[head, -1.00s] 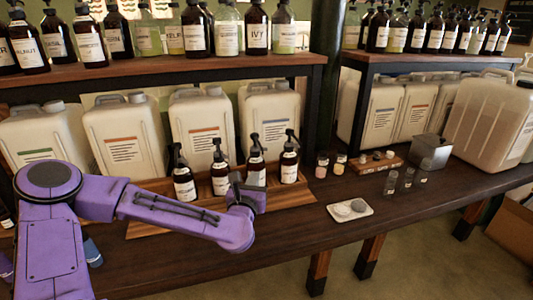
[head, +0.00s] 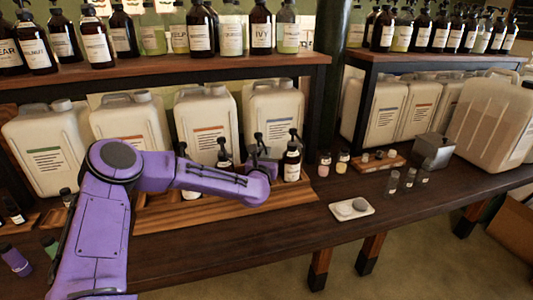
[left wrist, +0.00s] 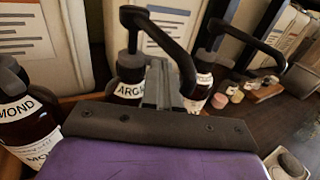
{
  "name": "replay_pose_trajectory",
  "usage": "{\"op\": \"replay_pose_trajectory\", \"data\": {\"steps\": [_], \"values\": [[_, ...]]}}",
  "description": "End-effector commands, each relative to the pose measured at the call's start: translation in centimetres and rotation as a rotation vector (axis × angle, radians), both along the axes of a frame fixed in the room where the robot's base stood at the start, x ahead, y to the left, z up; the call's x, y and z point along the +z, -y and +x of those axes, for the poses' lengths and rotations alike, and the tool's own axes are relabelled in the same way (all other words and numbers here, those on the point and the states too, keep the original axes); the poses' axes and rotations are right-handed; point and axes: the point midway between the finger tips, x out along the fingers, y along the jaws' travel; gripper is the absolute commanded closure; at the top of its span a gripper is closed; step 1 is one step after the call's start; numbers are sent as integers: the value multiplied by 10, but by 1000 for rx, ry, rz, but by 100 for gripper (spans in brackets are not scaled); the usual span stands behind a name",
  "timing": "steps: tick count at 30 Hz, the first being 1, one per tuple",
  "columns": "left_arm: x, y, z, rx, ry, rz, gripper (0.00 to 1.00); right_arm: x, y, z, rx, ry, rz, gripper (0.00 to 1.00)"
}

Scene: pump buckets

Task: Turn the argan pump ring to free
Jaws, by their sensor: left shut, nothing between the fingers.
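In the left wrist view, the argan bottle (left wrist: 129,90), dark with a white label reading "ARG", stands just beyond my left gripper (left wrist: 161,72). Its black pump (left wrist: 134,18) has a long spout curving down to the right. The fingers are shut and empty, upright in front of the bottle's right side and below the spout; contact cannot be told. The fingers and mount partly hide the label, and the ring is hard to make out. In the head view my left gripper (head: 262,165) is among the pump bottles and covers most of the argan bottle. My right gripper is not in view.
The almond bottle (left wrist: 30,118) stands left of the argan bottle; another pump bottle (head: 291,163) stands to its right. Large white jugs (head: 205,125) are close behind. A small white tray (head: 352,209) lies on the counter to the right, with clear wood in front.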

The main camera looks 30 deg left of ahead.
Motion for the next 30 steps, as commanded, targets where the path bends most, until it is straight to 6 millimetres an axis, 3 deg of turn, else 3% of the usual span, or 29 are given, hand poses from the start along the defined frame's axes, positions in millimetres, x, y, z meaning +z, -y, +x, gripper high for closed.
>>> {"op": "replay_pose_trajectory", "data": {"steps": [13, 30], "values": [[-1, -1, 2, 5, 0, 0, 100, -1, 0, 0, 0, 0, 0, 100], [-4, 3, 9, 139, 2, 1, 100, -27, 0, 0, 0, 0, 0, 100]]}}
